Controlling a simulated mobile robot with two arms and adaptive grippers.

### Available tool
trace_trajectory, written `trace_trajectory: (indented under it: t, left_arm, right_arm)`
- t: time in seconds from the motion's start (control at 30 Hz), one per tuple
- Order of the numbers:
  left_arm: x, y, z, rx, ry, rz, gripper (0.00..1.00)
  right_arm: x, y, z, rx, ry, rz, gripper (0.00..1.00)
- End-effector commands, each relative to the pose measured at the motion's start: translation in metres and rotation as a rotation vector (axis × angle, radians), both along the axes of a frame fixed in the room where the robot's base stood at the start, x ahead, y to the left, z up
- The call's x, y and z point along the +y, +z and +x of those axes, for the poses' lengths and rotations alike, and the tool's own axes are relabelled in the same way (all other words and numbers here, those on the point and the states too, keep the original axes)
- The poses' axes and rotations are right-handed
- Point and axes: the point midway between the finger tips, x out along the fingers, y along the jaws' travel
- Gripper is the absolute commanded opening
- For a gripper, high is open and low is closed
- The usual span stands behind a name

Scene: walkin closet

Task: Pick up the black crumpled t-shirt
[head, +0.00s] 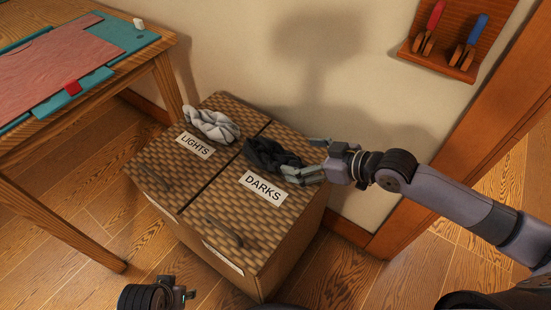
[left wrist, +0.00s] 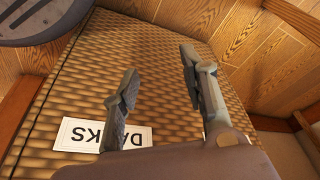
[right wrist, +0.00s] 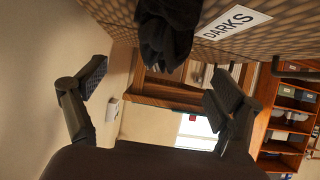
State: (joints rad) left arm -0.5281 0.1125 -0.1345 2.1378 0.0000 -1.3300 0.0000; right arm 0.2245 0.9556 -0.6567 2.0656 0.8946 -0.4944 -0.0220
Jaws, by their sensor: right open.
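The black crumpled t-shirt (head: 270,154) lies on the DARKS lid of a woven-pattern hamper (head: 226,190). My right gripper (head: 316,158) is open and empty just right of the shirt, its fingers pointing at it. In the right wrist view the shirt (right wrist: 167,32) shows ahead at the top, between the spread fingers (right wrist: 158,80) but beyond their tips. In the head view the left gripper (head: 182,293) is partly cut off at the bottom edge.
A white crumpled cloth (head: 211,124) lies on the LIGHTS lid beside the shirt. A wooden table (head: 85,118) with a teal mat and folded pink cloth stands at the left. The wall is close behind the hamper. A wooden rack (head: 446,38) hangs at the upper right.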

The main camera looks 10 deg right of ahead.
Motion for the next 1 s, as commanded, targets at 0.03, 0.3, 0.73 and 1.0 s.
trace_trajectory:
  t: [0.03,0.3,0.73,1.0]
  left_arm:
    - [0.000,0.004,0.000,-0.005,0.000,0.000,0.40]
    - [0.001,0.020,-0.002,-0.011,0.001,0.000,0.40]
    - [0.003,0.061,-0.010,-0.032,0.005,-0.001,0.40]
    - [0.003,0.061,-0.010,-0.031,0.005,-0.001,0.40]
  right_arm:
    - [0.005,-0.004,0.006,-0.002,-0.001,0.002,0.88]
    - [0.017,-0.014,0.017,-0.002,0.000,0.000,0.88]
    - [0.045,-0.035,0.044,-0.002,-0.001,-0.002,0.88]
    - [0.045,-0.035,0.044,-0.001,-0.001,-0.003,0.81]
